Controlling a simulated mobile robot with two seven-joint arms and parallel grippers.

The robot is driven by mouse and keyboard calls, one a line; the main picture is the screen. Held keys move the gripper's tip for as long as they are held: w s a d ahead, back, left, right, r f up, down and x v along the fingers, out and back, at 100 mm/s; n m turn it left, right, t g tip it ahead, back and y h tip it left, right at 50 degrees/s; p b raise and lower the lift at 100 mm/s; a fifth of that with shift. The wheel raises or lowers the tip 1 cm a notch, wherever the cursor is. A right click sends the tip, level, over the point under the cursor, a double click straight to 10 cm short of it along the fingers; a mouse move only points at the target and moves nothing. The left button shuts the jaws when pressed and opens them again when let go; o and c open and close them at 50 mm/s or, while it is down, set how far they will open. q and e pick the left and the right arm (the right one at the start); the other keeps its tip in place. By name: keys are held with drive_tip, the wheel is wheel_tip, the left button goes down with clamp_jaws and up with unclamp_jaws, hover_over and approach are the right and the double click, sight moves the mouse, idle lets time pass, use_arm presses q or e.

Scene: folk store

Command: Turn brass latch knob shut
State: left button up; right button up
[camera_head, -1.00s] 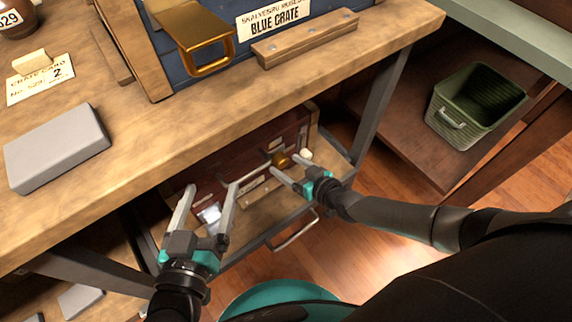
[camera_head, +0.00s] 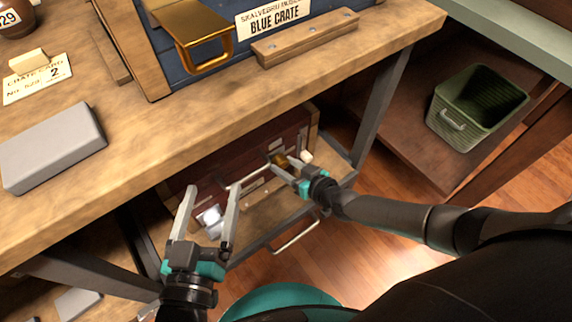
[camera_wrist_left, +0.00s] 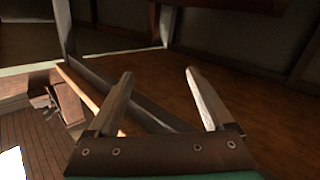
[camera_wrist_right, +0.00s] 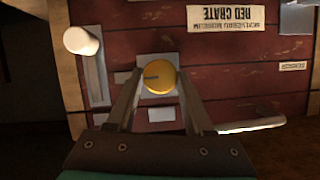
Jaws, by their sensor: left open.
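The round brass latch knob (camera_wrist_right: 160,80) is on the front of the dark red crate (camera_wrist_right: 225,55) on the shelf under the workbench. A thin dark mark on its face lies roughly sideways in the right wrist view. My right gripper (camera_wrist_right: 160,76) has a finger on each side of the knob, close against it. In the head view, my right gripper (camera_head: 281,164) partly hides the knob (camera_head: 277,158). My left gripper (camera_head: 212,188) is open and empty in front of the crate's left part (camera_head: 185,178).
A white cylindrical peg (camera_wrist_right: 82,41) is on the crate beside the knob. A pale bar (camera_wrist_right: 252,125) projects near my right fingers. The workbench top (camera_head: 150,130) overhangs the crate. A green bin (camera_head: 475,105) stands on the right shelf.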

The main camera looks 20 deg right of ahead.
clamp_jaws()
idle(0.3)
